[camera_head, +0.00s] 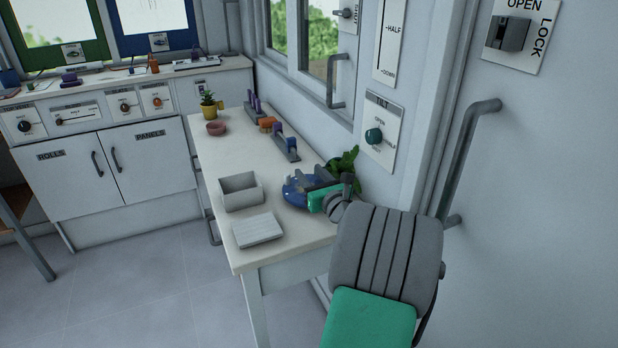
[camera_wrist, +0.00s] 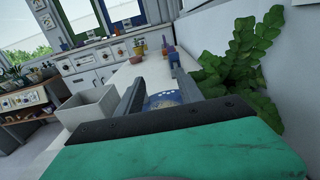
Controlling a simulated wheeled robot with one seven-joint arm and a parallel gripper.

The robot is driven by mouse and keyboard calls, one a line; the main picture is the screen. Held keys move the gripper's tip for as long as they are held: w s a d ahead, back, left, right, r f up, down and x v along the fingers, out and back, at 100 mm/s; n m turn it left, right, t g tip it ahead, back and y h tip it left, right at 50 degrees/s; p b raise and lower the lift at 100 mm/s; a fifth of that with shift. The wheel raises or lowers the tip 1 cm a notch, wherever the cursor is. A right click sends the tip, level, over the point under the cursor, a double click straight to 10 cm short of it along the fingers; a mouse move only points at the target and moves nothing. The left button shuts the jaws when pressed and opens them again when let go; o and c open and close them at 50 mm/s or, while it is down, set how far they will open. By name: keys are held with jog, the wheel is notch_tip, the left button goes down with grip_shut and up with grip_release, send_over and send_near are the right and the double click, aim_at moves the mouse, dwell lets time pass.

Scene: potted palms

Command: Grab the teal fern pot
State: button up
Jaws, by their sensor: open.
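A leafy green fern (camera_head: 345,165) stands at the table's right edge by the wall, partly behind my gripper. In the wrist view its leaves (camera_wrist: 240,62) spread just right of my right finger. I cannot make out a teal pot under it; my gripper and wrist hide that part. My gripper (camera_head: 306,181) is open, low over the table. A blue speckled round dish (camera_head: 294,192) lies below the fingers. In the wrist view it shows between the fingers (camera_wrist: 157,80), with a pale middle. I see nothing held. The teal block there is my own gripper body.
A pink bowl (camera_head: 216,129), a yellow potted plant (camera_head: 209,111) and purple and orange tools (camera_head: 268,123) stand farther back. The wall closes the right side.

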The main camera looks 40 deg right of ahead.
jog(key=o, duration=1.1)
jog(key=shift+o, duration=0.2)
